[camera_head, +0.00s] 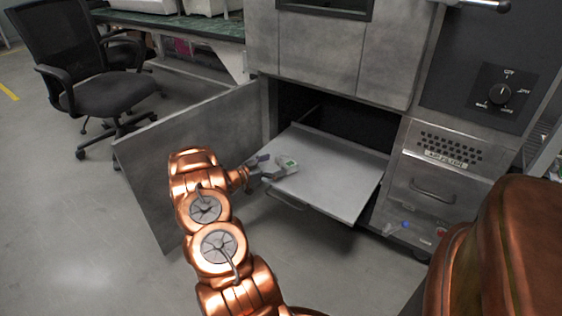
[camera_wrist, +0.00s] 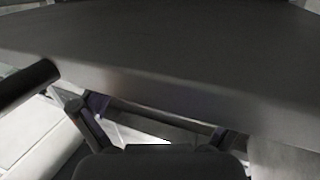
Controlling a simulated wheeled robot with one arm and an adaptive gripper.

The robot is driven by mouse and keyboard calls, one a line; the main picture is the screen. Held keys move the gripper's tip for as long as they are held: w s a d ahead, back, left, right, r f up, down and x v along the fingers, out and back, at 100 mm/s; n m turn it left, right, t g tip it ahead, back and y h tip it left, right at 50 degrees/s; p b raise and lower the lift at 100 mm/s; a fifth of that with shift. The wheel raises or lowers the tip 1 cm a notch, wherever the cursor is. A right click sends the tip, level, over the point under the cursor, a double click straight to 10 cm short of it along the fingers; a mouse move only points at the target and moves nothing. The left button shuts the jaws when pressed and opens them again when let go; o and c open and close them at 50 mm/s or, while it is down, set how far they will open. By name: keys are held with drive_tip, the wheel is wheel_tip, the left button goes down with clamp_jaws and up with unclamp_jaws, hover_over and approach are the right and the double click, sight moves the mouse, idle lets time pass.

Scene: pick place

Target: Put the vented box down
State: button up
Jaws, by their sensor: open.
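An open cabinet door (camera_head: 190,150) stands left of the tray, beside my arm. A tray handle (camera_head: 286,201) juts from the front edge. A steel cabinet with a knob panel (camera_head: 499,95) is at right. An office chair (camera_head: 95,90) is at far left. The tray's right side is clear.

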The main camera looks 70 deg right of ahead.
drive_tip(key=p+v, duration=0.2)
drive_tip(key=v, duration=0.6)
drive_tip(key=shift+a, duration=0.1)
drive_tip(key=shift+r, duration=0.1)
idle(0.4)
